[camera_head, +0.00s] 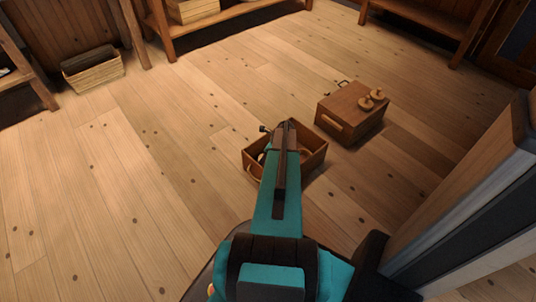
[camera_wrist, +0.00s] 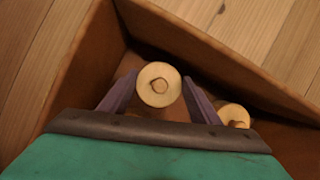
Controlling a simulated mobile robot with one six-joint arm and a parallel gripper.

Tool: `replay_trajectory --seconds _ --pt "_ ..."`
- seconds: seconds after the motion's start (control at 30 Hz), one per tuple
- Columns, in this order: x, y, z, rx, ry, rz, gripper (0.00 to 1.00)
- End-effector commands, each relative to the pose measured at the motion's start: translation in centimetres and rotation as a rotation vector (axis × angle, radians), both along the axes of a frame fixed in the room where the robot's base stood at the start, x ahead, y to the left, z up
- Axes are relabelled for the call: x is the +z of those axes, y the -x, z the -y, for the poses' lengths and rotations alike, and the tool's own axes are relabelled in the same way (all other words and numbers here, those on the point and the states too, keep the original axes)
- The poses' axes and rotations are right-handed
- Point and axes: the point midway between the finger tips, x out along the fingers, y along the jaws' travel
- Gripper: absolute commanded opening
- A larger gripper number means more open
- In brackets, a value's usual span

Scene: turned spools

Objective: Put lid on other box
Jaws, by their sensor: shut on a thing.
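The open wooden box (camera_head: 316,158) stands on the floor, and my arm reaches over it in the head view. Its walls (camera_wrist: 78,58) surround my gripper (camera_wrist: 160,92) in the wrist view. My gripper's fingers are shut on a pale turned spool (camera_wrist: 159,84), seen end-on inside the box. A second spool (camera_wrist: 234,116) lies in the box to the right. The other box (camera_head: 342,117) stands to the right, behind the open one. My arm hides part of the open box.
A basket (camera_head: 93,72) stands on the floor at the left back. Wooden shelves (camera_head: 225,15) line the back. A dark-edged upright panel (camera_head: 465,190) rises at the right. The wooden floor to the left is clear.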

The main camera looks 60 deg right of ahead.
Motion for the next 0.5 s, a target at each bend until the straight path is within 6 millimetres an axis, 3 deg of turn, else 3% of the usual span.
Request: replay_trajectory --seconds 0.2,0.23,0.33,0.5 --pt "-0.02 0.02 -0.01 0.0 0.0 0.0 0.36" --pt "-0.02 0.02 -0.01 -0.001 0.0 0.0 0.6" --pt "-0.01 0.02 -0.01 -0.001 0.0 0.0 0.77" --pt "-0.01 0.03 -0.01 -0.001 0.0 0.0 0.79"
